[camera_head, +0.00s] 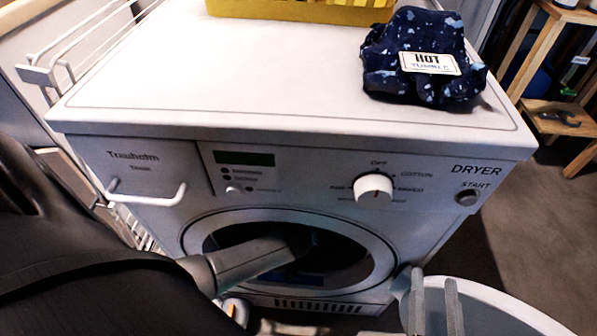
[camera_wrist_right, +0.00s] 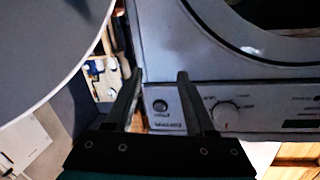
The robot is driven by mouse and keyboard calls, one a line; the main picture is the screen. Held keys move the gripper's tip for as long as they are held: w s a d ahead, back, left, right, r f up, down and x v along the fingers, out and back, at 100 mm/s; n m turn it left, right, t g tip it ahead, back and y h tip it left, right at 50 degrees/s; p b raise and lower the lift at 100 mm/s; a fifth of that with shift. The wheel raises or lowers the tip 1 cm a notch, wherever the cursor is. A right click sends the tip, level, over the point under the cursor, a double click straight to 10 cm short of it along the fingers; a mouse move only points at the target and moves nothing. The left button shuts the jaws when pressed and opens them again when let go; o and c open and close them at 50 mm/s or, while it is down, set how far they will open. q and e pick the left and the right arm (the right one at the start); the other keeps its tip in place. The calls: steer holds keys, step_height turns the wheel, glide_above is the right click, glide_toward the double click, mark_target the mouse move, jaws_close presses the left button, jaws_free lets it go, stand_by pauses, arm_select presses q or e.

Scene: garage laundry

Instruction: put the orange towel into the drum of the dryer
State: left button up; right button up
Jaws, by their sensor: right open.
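The white dryer (camera_head: 290,165) stands in front of me with its round door (camera_head: 495,312) swung open to the right. Its drum (camera_head: 345,258) is open and dark inside. My left arm reaches into the drum; its dark end (camera_head: 303,240) is in shadow and the fingers are hidden. My right gripper (camera_head: 433,275) is open and empty beside the door, near the dryer's right side. In the right wrist view, its fingers (camera_wrist_right: 155,78) have nothing between them. I cannot make out the orange towel; a small orange patch shows below my left arm, too little to identify.
A dark blue patterned cloth item (camera_head: 425,55) with a HOT TUMBLE label and a yellow container (camera_head: 300,10) sit on the dryer top. A white wire rack (camera_head: 85,50) is at the left. A wooden shelf (camera_head: 550,110) stands at the right, with bare floor before it.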

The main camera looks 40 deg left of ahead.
steer(key=shift+w, duration=0.1)
steer(key=s+d+f+g+h+p, duration=0.2)
steer(key=d+g+h+p, duration=0.15)
steer(key=d+g, duration=0.2)
steer(key=s+d+f+g+h+p, duration=0.2)
steer(key=s+d+g+p, duration=0.15)
steer(key=d+g, duration=0.2)
arm_select(q)
steer(key=p+v, duration=0.3)
steer(key=v, duration=1.2)
steer(key=shift+p, duration=0.35)
arm_select(e)
step_height(320, 180, down, 7)
steer(key=g, duration=0.1)
steer(key=shift+s+f, duration=0.15)
steer(key=shift+s, duration=0.05)
arm_select(q)
steer(key=shift+s, duration=0.1)
